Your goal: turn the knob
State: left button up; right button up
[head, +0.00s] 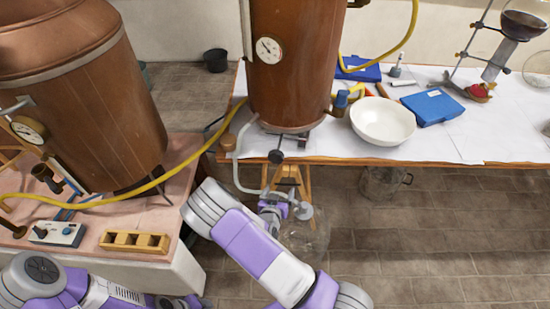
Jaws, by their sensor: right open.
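A small black knob (276,157) sticks out at the table's front edge, just below the right copper vessel (293,60). A control box (57,233) with small knobs on its face lies on the pink ledge at the left. I cannot tell which knob the task means. My right gripper (290,197) is open, below and slightly right of the black knob and apart from it in the picture. Its fingers are small and partly hidden by my own wrist. My left arm lies along the bottom left, and its gripper does not show.
A yellow hose (150,185) runs between the vessels. A glass jar (382,182) stands under the table. The tiled floor at right is clear.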

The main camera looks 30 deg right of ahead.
aim_at(275, 159)
jog(key=w+r+t+h, duration=0.2)
jog(key=w+r+t, duration=0.2)
jog(key=r, duration=0.4)
jog(key=shift+m, duration=0.3)
jog(key=b+x, duration=0.1)
jog(key=x, duration=0.6)
jog(key=shift+w+a+r, duration=0.1)
jog(key=shift+r, duration=0.05)
jog(key=c, duration=1)
jog(key=shift+o, duration=0.2)
jog(key=shift+b, duration=0.3)
